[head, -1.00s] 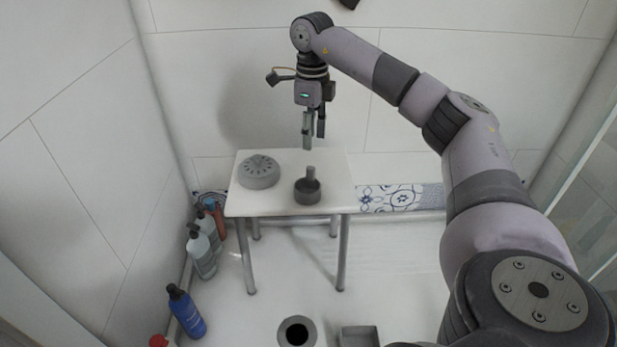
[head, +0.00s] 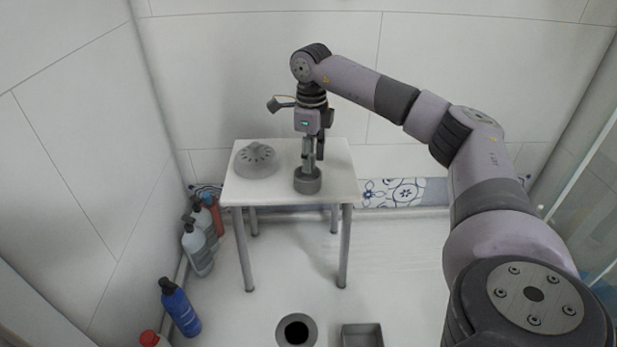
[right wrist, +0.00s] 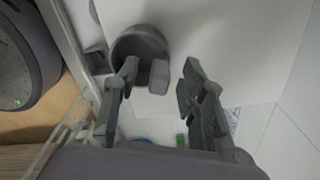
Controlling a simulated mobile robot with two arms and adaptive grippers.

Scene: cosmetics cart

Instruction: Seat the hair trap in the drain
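The hair trap (head: 307,184) is a small dark grey cup with an upright tab, standing on the white stool. It also shows in the right wrist view (right wrist: 138,44), where its tab lies between the fingers, nearer the left one. My right gripper (head: 314,164) points down over the cup; its fingers (right wrist: 160,82) are apart and do not visibly clamp the tab. In the head view the fingers hide most of the tab. The drain (head: 296,332) is a dark round hole with a grey rim in the floor. My left gripper is out of view.
A grey slotted dome (head: 256,160) sits left of the cup on the stool (head: 335,187). A grey open box (head: 361,335) stands right of the drain. A blue bottle (head: 180,308) and several others line the left wall. The floor between stool and drain is clear.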

